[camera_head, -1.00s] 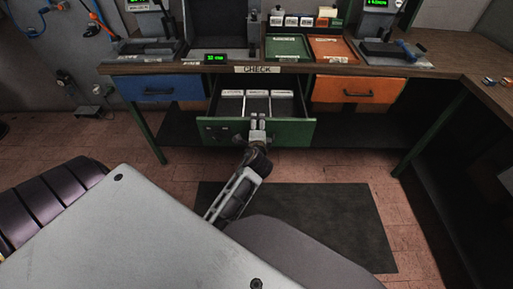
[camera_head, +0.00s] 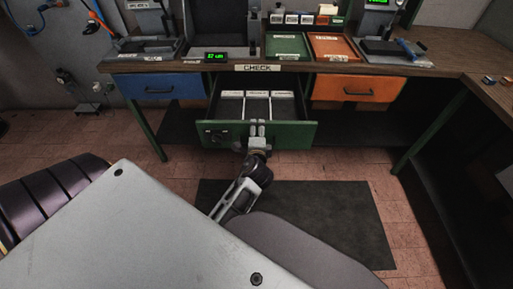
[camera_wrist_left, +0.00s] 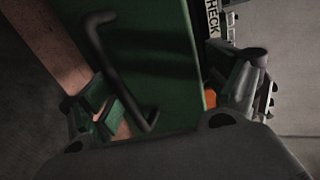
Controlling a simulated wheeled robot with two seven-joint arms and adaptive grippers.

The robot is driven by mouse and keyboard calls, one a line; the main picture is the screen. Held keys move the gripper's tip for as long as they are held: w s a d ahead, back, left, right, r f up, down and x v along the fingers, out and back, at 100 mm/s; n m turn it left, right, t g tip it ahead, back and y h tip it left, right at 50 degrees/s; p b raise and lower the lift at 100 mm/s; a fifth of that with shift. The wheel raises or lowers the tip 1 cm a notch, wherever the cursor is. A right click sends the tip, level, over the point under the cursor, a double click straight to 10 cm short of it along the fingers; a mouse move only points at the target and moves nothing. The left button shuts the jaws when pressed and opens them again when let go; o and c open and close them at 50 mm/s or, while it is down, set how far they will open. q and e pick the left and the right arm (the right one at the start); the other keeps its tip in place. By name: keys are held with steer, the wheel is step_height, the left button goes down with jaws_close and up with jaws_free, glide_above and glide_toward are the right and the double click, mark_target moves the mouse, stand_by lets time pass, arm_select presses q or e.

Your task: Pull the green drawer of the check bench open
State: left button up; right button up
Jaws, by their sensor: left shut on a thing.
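The green drawer (camera_head: 290,135) of the check bench stands open below the CHECK label, pulled out toward me. Inside it, compartments with white labelled strips (camera_head: 257,94) show. In the left wrist view the handle crosses in front of the green front, near the left finger; the exact contact is hard to see. My right gripper is not in view.
A blue drawer (camera_head: 160,88) on the left and an orange drawer (camera_head: 358,90) on the right are closed. Green and orange trays and instruments stand on the bench top (camera_head: 200,65). A dark mat (camera_head: 340,220) lies on the floor before the bench.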

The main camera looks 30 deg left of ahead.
arm_select(q)
steer(key=shift+s+d+r+t, duration=0.1)
steer(key=shift+s+d+r, duration=0.05)
steer(key=shift+r, duration=0.3)
steer(key=shift+s+d+r+t, duration=0.1)
steer(key=shift+s+r, duration=0.05)
steer(key=shift+r, duration=0.35)
steer(key=shift+s+d+r+t, duration=0.1)
steer(key=shift+s+d+r, duration=0.05)
steer(key=shift+r, duration=0.3)
steer(key=shift+c, duration=0.7)
steer(key=shift+s+d+r, duration=0.2)
steer(key=shift+s+d, duration=0.05)
steer(key=shift+s, duration=0.15)
steer(key=c, duration=0.5)
steer(key=shift+s+d, duration=0.2)
steer(key=shift+s, duration=0.1)
steer(key=shift+c, duration=0.8)
steer(key=s+d, duration=0.3)
steer(key=s, duration=0.3)
steer(key=shift+d+r+p, duration=0.25)
steer(key=shift+r+p, duration=0.1)
steer(key=shift+p, duration=0.1)
steer(key=shift+p, duration=0.35)
